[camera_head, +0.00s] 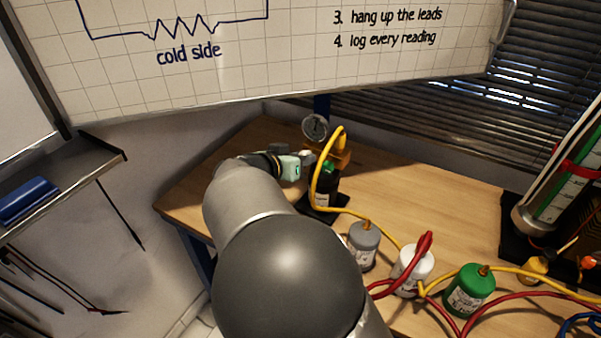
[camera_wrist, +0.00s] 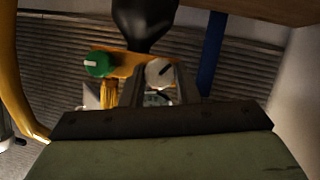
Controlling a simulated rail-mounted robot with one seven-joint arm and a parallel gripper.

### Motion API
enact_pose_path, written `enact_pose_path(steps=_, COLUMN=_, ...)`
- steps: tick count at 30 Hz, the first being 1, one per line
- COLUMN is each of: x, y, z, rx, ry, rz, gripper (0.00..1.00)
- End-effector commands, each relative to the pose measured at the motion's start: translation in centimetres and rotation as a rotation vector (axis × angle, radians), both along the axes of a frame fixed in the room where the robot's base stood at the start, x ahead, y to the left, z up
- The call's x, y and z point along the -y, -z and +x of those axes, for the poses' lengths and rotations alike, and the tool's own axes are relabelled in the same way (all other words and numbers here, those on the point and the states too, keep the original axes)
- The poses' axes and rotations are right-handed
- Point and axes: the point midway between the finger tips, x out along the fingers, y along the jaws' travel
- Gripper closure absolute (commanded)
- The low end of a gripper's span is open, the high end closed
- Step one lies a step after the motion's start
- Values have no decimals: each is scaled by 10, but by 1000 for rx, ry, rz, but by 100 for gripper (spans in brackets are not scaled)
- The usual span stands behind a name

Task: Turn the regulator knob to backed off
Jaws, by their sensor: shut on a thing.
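A brass-yellow rig block (camera_head: 340,156) stands at the back of the wooden bench, with a round dial gauge (camera_head: 315,126) above it. In the wrist view, a pale grey-white knob (camera_wrist: 160,73) with a dark pointer line is on this block. A green knob (camera_wrist: 98,64) with a white line sits to its left; it also shows in the head view (camera_head: 328,167). My gripper (camera_wrist: 160,82) is shut on the pale knob, a finger on either side. In the head view my gripper (camera_head: 306,158) reaches the rig from the left; the pale knob is hard to make out there.
Grey (camera_head: 364,247), white (camera_head: 412,270) and green (camera_head: 469,291) canisters stand at the front right among yellow and red leads. A yellow hose (camera_head: 316,190) arches beside my gripper. The bench (camera_head: 430,190) is clear at the back right.

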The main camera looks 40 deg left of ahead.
Motion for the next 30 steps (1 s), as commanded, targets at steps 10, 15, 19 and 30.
enact_pose_path(steps=10, x=-3, y=4, z=0, rx=14, ry=2, rz=-325, gripper=94)
enact_pose_path(steps=15, x=-4, y=5, z=0, rx=19, ry=1, rz=-488, gripper=94)
enact_pose_path(steps=19, x=-5, y=5, z=0, rx=25, ry=1, rz=-612, gripper=94)
enact_pose_path(steps=30, x=-7, y=6, z=0, rx=39, ry=-2, rz=-965, gripper=94)
